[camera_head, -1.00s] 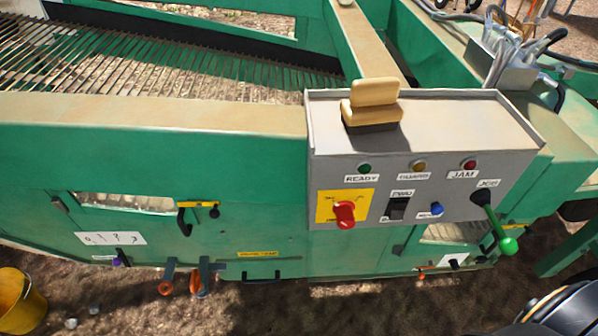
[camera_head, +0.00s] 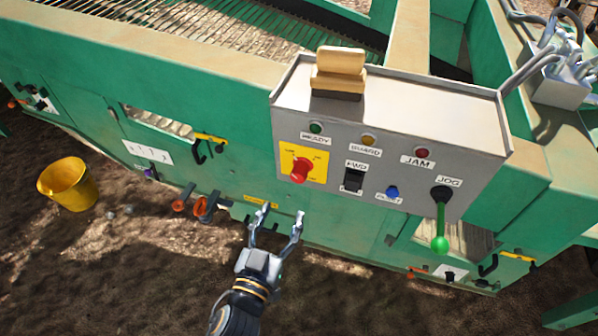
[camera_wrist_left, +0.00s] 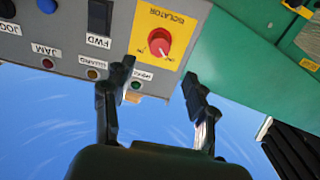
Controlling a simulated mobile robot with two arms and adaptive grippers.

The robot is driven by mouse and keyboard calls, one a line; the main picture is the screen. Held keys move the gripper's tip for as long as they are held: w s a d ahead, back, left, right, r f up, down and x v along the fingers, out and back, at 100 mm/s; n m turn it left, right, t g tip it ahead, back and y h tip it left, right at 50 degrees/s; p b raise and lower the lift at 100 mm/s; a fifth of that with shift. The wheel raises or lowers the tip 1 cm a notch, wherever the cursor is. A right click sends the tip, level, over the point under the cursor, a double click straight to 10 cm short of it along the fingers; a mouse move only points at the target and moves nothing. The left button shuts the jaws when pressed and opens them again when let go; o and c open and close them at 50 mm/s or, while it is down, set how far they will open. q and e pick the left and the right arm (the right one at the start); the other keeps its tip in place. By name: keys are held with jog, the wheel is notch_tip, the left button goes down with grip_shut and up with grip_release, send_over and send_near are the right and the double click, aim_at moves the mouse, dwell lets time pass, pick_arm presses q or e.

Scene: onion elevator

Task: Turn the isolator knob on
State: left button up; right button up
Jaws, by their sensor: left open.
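The isolator knob (camera_head: 302,170) is a red rotary knob on a yellow square plate (camera_head: 317,158), at the left of the grey control box (camera_head: 440,110). It also shows in the left wrist view as a red knob (camera_wrist_left: 159,44) on the yellow plate marked ISOLATOR, beyond the fingers and between their lines. My left gripper (camera_head: 281,212) is open and empty, below the knob in the head view and apart from it. In the left wrist view its two fingers (camera_wrist_left: 158,78) are spread. My right gripper is not in view.
A black FWD switch (camera_head: 353,180), a blue button (camera_head: 392,192) and a green-tipped JOG lever (camera_head: 440,222) sit right of the knob. Orange-handled levers (camera_head: 201,206) stick out at lower left. A yellow bucket (camera_head: 68,184) stands on the ground.

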aim_at(297, 179)
pick_arm(q)
jog(key=p+x, duration=0.1)
jog(key=x, duration=1.1)
jog(key=shift+w+d+p, duration=0.1)
jog(key=shift+w+p, duration=0.1)
jog(key=shift+p, duration=0.1)
jog(key=c, duration=0.9)
jog(key=shift+c, duration=1.2)
